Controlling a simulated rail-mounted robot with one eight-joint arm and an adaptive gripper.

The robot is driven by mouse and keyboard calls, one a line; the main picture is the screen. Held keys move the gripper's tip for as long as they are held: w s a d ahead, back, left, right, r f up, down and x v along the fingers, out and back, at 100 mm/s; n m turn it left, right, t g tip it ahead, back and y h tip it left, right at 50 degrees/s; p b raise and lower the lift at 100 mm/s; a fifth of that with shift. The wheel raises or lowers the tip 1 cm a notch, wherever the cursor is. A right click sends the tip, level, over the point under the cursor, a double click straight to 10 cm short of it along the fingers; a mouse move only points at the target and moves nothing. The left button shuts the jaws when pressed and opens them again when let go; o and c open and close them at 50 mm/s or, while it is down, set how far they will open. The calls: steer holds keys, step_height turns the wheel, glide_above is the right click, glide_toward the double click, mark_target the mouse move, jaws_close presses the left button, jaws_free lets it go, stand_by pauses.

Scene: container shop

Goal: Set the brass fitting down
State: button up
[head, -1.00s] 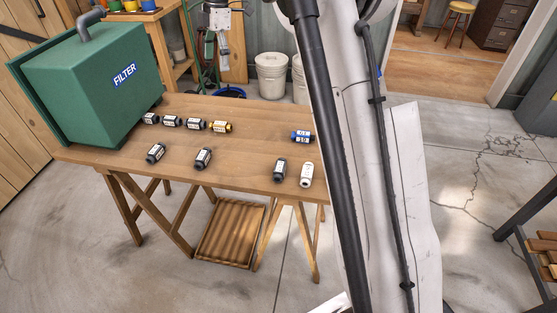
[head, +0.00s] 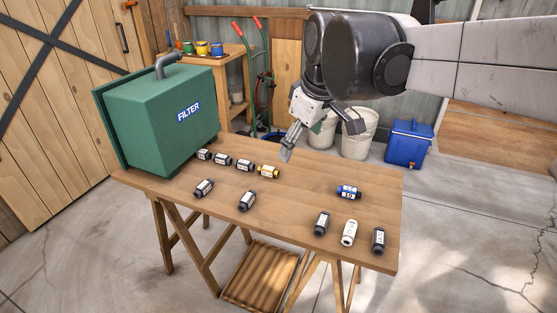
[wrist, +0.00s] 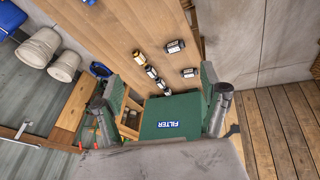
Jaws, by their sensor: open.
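The brass fitting (head: 268,171) lies on the wooden table (head: 300,210), at the right end of a row with three dark fittings (head: 222,160). It also shows in the wrist view (wrist: 138,57), at the end of the row. My gripper (head: 318,140) is open and empty, above the far side of the table, to the right of the brass fitting and apart from it.
A green box marked FILTER (head: 160,120) stands at the table's left end. Two dark fittings (head: 246,200) lie nearer the front. A blue fitting (head: 348,191), a white one (head: 349,233) and two dark ones lie to the right. The table's middle is clear.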

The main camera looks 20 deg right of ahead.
steer(key=s+f+m+t, duration=0.2)
steer(key=s+f+m, duration=0.5)
steer(key=s, duration=0.7)
step_height(320, 180, down, 2)
steer(key=shift+s+f+t+h, duration=0.15)
steer(key=shift+s+t+h, duration=0.15)
steer(key=shift+s+t, duration=0.1)
steer(key=shift+d, duration=0.1)
